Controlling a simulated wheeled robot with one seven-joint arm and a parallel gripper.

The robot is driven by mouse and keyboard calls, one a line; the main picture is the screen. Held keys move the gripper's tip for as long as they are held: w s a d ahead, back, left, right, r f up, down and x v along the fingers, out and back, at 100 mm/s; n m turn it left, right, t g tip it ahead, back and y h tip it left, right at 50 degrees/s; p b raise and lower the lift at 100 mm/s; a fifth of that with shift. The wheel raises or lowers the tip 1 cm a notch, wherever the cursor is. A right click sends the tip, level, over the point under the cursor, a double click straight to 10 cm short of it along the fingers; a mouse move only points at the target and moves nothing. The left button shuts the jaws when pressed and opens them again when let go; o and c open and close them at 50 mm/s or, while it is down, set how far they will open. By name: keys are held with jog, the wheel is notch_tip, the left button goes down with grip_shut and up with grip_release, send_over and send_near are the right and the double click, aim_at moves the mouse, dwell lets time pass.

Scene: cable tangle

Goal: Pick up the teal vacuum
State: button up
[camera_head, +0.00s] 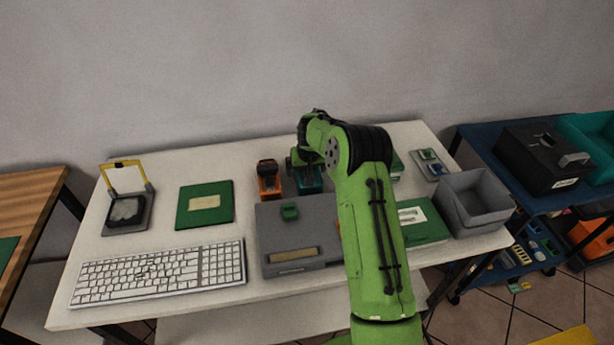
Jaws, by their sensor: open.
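A teal object (308,183), which looks like the teal vacuum, stands on the white table just right of an orange and black one of similar shape (268,180). My green arm comes in from the front and bends down over the teal one, hiding its upper part and right side. My gripper (301,168) is at the arm's far end, right above or around the teal object; its fingers are mostly hidden. It is open. I cannot tell whether it touches the teal object.
A grey case (292,262) lies in front of the teal object. A grey bin (474,202) and another green book (421,221) are to the right.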

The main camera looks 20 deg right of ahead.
jog(key=c, duration=1.2)
notch_tip(320, 180, up, 10)
jog(key=shift+r+p, duration=0.1)
jog(key=shift+p, duration=0.95)
